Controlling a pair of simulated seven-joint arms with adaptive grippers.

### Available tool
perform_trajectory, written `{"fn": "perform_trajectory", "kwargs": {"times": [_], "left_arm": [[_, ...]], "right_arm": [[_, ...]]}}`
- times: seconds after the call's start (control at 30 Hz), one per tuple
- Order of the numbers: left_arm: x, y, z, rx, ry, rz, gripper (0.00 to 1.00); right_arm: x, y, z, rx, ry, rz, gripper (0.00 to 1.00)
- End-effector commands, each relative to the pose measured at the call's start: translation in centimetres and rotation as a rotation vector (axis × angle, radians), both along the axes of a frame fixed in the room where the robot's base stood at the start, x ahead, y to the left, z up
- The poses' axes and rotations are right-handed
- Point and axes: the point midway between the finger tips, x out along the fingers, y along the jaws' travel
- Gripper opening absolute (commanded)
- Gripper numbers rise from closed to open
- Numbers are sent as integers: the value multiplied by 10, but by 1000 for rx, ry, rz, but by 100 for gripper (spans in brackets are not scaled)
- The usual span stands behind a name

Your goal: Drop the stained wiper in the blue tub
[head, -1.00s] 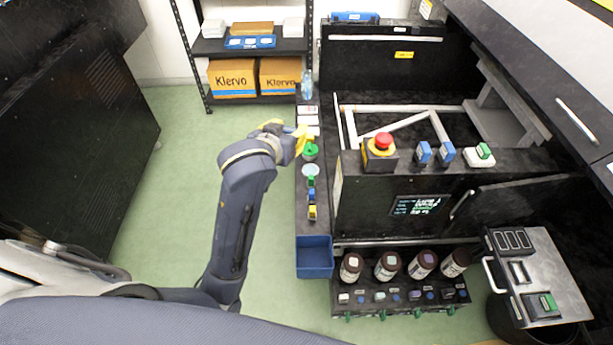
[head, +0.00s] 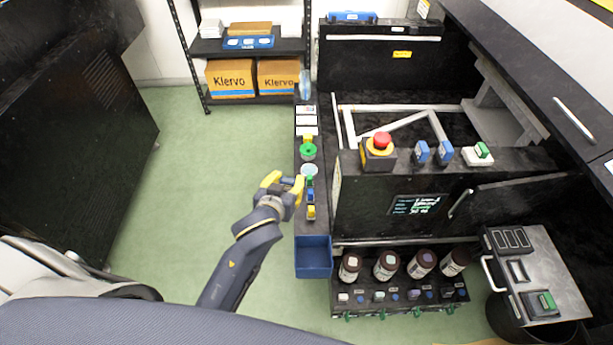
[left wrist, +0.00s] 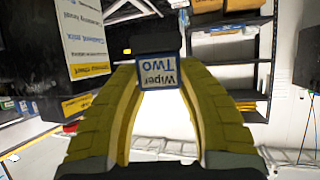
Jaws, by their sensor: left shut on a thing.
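My left gripper (head: 285,182) has yellow fingers and is just left of the narrow black ledge, above and left of the blue tub (head: 313,275). In the left wrist view, its fingers (left wrist: 158,95) are shut on a wiper (left wrist: 158,76), a dark block with a blue-edged label reading "Wiper TWO". Whether this wiper is stained cannot be told here, and the head view does not show it clearly. The tub is an open box at the near end of the ledge, apart from the gripper, and looks empty. My right gripper is not in view.
On the ledge beside the gripper stand a green-topped item (head: 308,151), a pale round dish (head: 309,170) and small blue and yellow blocks (head: 311,212). Brown bottles (head: 386,264) stand in a rack right of the tub. The green floor at left is clear.

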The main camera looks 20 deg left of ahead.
Motion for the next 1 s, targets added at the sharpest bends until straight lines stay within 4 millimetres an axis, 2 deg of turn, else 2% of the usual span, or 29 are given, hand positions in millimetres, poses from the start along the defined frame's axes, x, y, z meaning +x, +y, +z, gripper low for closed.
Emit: {"fn": "perform_trajectory", "kwargs": {"times": [0.03,0.3,0.5,0.7,1.0], "left_arm": [[-8,-2,-22,0,11,13,9],[-40,-10,-123,-5,13,96,9],[-60,-21,-179,-6,7,108,9],[-63,-39,-207,-4,1,59,9],[-45,-60,-194,-3,-3,-22,9]], "right_arm": [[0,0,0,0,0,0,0],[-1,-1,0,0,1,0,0],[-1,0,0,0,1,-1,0],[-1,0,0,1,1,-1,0],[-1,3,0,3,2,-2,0]]}}
